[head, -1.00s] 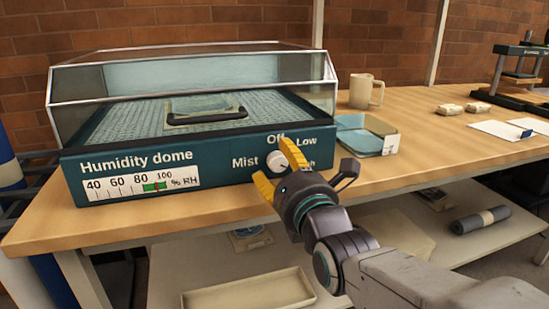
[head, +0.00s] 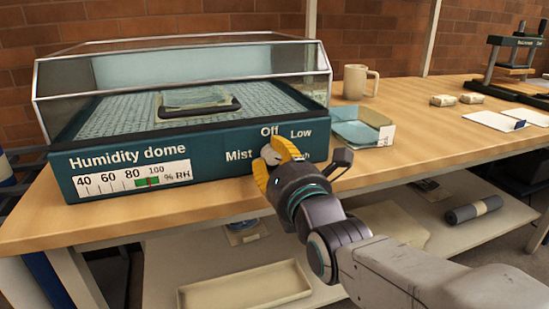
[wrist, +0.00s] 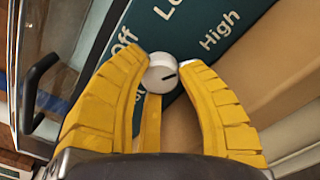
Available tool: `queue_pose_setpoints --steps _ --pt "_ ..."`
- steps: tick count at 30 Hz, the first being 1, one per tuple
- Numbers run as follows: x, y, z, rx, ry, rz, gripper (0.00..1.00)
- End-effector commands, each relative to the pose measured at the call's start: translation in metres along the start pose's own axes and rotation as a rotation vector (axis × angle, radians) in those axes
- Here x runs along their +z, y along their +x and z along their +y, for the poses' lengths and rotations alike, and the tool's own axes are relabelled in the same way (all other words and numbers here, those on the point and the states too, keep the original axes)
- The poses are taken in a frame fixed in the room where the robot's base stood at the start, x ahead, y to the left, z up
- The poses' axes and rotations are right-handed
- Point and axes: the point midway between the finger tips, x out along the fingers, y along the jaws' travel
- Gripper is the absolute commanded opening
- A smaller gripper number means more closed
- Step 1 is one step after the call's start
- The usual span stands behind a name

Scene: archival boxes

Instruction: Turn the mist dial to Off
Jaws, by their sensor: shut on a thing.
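The humidity dome (head: 120,170) is a dark teal base under a clear cover, with its front panel facing me. The white round mist dial (head: 270,155) sits at the right of that panel, by the labels Mist, Off, Low and High. My gripper (head: 274,161) has its yellow fingers on both sides of the dial, partly covering it and the High label. In the wrist view the dial (wrist: 160,74) is held between the fingertips (wrist: 164,68). Its dark mark points right, nearer High than Off.
Small blocks (head: 443,100) and a press (head: 515,60) are farther right. A lower shelf holds a shallow tray (head: 245,288) and a grey roll (head: 474,210).

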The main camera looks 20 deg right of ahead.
Motion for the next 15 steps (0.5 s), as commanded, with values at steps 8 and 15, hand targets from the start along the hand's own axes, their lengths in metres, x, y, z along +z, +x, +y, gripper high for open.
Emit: queue_pose_setpoints --steps 8,15 --pt "-0.0003 0.0002 -0.0002 -0.001 -0.05 0.001 0.02" --pt "-0.0003 0.0004 -0.0002 -0.001 -0.23 0.001 0.02"
